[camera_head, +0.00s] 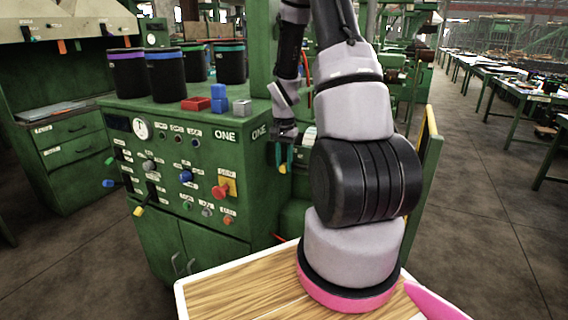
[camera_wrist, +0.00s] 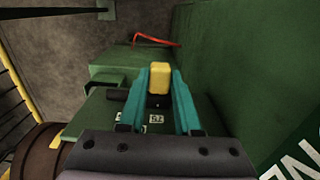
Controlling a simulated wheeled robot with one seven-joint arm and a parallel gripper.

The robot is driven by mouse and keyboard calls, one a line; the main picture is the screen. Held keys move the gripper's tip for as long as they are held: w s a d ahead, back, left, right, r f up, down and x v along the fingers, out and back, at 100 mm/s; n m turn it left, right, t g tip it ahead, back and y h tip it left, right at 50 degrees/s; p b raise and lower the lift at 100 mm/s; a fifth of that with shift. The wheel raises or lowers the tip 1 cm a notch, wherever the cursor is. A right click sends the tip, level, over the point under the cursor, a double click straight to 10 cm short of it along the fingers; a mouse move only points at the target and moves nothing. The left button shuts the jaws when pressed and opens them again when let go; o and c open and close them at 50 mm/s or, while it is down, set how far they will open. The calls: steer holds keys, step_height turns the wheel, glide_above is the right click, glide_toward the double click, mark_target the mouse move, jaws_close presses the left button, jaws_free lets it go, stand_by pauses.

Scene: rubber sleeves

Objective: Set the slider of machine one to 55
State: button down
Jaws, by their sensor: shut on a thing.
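Machine one (camera_head: 225,180) is a green cabinet marked ONE on its front and side. The slider's yellow knob (camera_head: 282,168) shows at the machine's right side. In the wrist view the yellow knob (camera_wrist: 160,68) sits between the teal fingertips. My gripper (camera_head: 284,158) points down beside the machine and is shut on the knob. My gripper (camera_wrist: 160,88) covers part of the slider below the knob in the wrist view. Small white number labels (camera_wrist: 156,118) show between and beside the fingers. I cannot read the slider's setting with certainty.
The machine's front carries a gauge (camera_head: 140,129), several knobs and a red button (camera_head: 220,191). Dark cups with coloured bands (camera_head: 165,75) and red and blue blocks (camera_head: 218,92) stand on top. A red bent rod (camera_wrist: 155,41) lies beyond the fingers. Open floor (camera_head: 490,200) is at the right.

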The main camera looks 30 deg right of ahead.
steer(key=shift+s+d, duration=0.7)
steer(key=shift+s, duration=0.15)
steer(key=shift+s+d, duration=0.65)
steer(key=shift+s, duration=0.2)
steer(key=c, duration=0.6)
jaws_free()
steer(key=shift+s+d, duration=0.1)
step_height(320, 180, up, 11)
steer(key=shift+f, duration=0.1)
